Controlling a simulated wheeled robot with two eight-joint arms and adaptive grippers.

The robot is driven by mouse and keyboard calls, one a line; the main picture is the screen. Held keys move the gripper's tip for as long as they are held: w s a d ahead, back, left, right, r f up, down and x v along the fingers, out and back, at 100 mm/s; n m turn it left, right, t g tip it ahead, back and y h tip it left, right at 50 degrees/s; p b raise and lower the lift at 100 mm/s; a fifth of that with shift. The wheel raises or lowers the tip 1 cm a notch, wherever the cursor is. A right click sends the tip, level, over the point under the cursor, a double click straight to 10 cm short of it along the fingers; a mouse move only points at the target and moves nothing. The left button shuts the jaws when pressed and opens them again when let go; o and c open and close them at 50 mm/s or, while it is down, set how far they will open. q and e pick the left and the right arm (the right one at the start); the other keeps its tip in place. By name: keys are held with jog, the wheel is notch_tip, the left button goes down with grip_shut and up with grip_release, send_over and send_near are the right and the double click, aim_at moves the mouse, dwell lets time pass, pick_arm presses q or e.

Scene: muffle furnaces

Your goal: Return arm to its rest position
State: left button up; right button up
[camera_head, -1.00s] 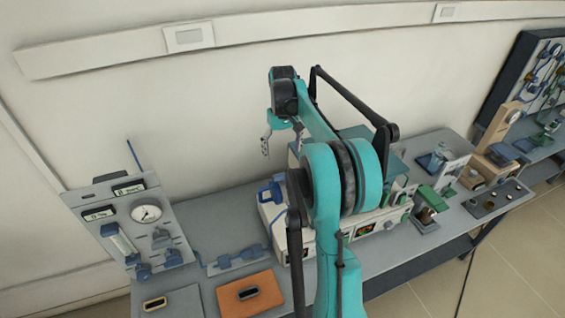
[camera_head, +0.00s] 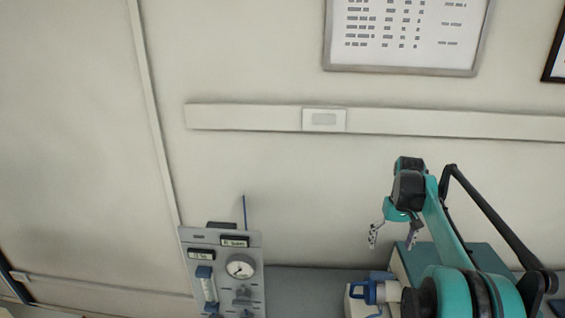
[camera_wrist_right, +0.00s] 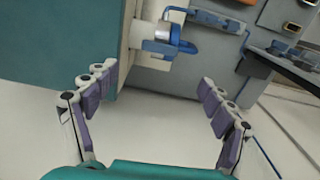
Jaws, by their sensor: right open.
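My right arm, teal and black, rises from the lower right of the head view and bends at the top. Its right gripper (camera_head: 392,237) hangs from the end, above the bench and close to the furnace with the blue handle. In the right wrist view my right gripper (camera_wrist_right: 158,105) is open, its two padded fingers wide apart with nothing between them. Beyond the fingers the wrist view shows the teal furnace side (camera_wrist_right: 70,45) and the blue furnace handle (camera_wrist_right: 172,42). My left gripper is not in view.
A gauge panel (camera_head: 252,290) with a round dial stands left of the arm. A furnace (camera_head: 398,268) is partly hidden by my arm. The grey bench (camera_head: 305,285) shows between them. A wall rail (camera_head: 250,117) and framed chart (camera_head: 405,30) hang behind. Air left of the gripper is clear.

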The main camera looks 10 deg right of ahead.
jog(key=s+a+f+n+t+b, duration=0.15)
jog(key=s+a+b, duration=0.25)
jog(key=a, duration=0.4)
jog(key=s+a+f+t+b, duration=0.2)
jog(key=s+a+f+b, duration=0.1)
jog(key=a, duration=0.5)
jog(key=s+a+f+n+t+b, duration=0.2)
jog(key=s+a+f+b, duration=0.5)
jog(key=s+a+f, duration=0.5)
notch_tip(320, 180, down, 2)
jog(key=shift+s+a+f+t, duration=0.25)
jog(key=shift+a+t, duration=0.05)
jog(key=shift+t, duration=0.55)
